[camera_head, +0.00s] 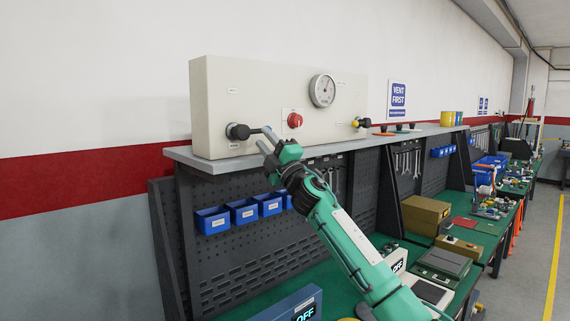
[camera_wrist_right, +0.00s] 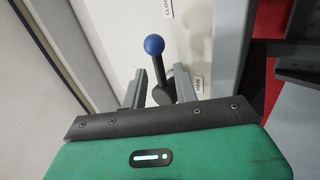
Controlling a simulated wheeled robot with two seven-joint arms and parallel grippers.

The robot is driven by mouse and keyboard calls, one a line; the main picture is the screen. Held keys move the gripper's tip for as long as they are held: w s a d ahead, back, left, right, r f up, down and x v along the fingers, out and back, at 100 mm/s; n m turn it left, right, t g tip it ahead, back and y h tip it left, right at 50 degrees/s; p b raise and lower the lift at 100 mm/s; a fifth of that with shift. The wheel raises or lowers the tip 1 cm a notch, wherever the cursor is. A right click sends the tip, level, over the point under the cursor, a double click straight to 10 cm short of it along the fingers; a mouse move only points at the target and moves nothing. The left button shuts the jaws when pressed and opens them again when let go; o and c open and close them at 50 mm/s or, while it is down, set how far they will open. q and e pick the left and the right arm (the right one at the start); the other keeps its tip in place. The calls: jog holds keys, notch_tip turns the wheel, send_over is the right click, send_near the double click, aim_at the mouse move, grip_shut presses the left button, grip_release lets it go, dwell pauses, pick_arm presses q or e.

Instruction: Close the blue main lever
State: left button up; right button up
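The main lever has a black rod and a blue ball (camera_wrist_right: 153,45) at its end, seen in the right wrist view. In the head view its black hub (camera_head: 237,131) is at the left of the beige panel box, with the rod pointing right; the ball's blue cannot be made out there. My right gripper (camera_head: 265,138) is at the rod's outer end. In the right wrist view the two grey fingers of the gripper (camera_wrist_right: 160,88) stand apart, with the rod showing between them and nearer the right finger. Contact cannot be told. My left gripper is not in view.
The beige panel box (camera_head: 222,92) carries a gauge (camera_head: 322,90), a red knob (camera_head: 295,120) and a yellow-ended lever (camera_head: 366,123). It stands on a grey shelf (camera_head: 190,157) above blue bins (camera_head: 212,220). Green workbenches with boxes run to the right.

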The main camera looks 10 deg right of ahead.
jog(key=v, duration=0.9)
jog(key=shift+s+d+f, duration=0.15)
jog(key=shift+s+d, duration=0.05)
jog(key=shift+s, duration=0.1)
